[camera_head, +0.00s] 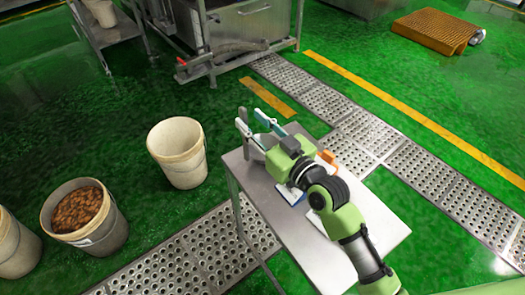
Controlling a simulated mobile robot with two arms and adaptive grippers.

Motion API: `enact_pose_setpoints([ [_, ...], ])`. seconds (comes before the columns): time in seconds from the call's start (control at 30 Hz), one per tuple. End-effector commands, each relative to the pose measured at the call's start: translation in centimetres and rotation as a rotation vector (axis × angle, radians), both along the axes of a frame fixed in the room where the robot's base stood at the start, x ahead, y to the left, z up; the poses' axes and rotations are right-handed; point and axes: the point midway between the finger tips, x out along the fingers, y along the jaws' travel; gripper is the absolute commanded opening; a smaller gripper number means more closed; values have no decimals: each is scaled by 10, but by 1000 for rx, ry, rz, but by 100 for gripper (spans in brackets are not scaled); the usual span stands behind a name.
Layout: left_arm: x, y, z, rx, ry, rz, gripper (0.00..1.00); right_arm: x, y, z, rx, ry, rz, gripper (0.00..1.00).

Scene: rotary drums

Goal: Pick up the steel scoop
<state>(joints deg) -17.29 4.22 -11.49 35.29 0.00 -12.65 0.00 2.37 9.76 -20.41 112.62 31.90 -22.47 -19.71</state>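My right gripper (252,119) is over the far left corner of the small steel table (378,226). Its two fingers point to the upper left, with a gap between them, and I see nothing clearly held. I cannot make out a steel scoop; the gripper and my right arm cover part of the tabletop. A small orange item (328,157) shows beside the gripper on its right. A white and blue item (291,195) shows partly under the wrist. My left gripper is not in view.
A white bucket (180,160) stands empty on the green floor left of the table. Another bucket (102,238) holds brown pieces (78,209). Steel equipment (245,25) stands at the back. An orange ramp-like block (435,30) lies at the upper right. Perforated drain plates (425,175) cross the floor.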

Motion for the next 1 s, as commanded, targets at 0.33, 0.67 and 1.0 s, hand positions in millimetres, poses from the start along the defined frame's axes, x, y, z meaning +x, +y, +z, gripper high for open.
enact_pose_setpoints([
  [0.33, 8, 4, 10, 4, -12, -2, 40, 39, 22, 1, 1, -1, 0, 31],
  [0.67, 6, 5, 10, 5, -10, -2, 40, 42, 24, -1, 0, 0, 0, 23],
  [1.0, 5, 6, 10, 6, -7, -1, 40, 42, 24, 0, -1, -1, 0, 0],
])
